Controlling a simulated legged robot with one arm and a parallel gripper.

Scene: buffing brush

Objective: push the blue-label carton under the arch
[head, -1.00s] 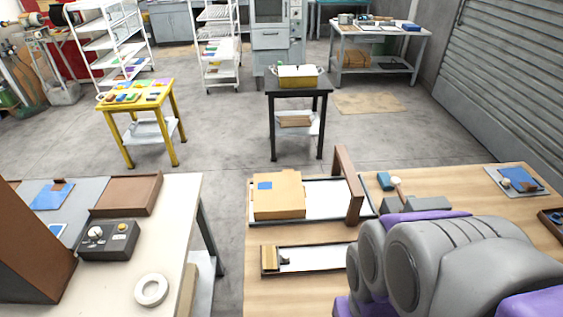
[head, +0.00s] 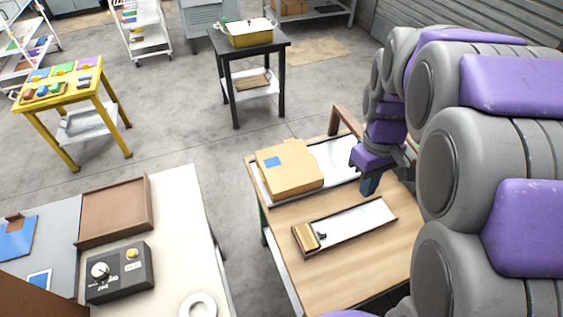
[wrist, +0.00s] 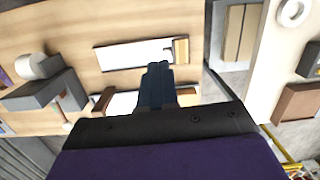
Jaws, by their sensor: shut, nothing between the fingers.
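The tan carton with a blue label (head: 298,175) lies at the left end of a white, dark-edged track (head: 332,157) on the wooden table. The brown arch (head: 346,120) stands at the track's far side, to the right of the carton; my arm partly hides it. My gripper (head: 370,186) is shut and empty, pointing down right of the carton and apart from it, near the track's right part. In the wrist view my shut fingers (wrist: 156,72) cover part of the track.
A narrow tray (head: 360,224) with a wooden-backed brush (head: 308,237) lies nearer on the same table. Another table (head: 178,240) on the left holds a brown tray (head: 115,210), a control box (head: 119,272) and a white ring (head: 198,305). A floor gap separates the tables.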

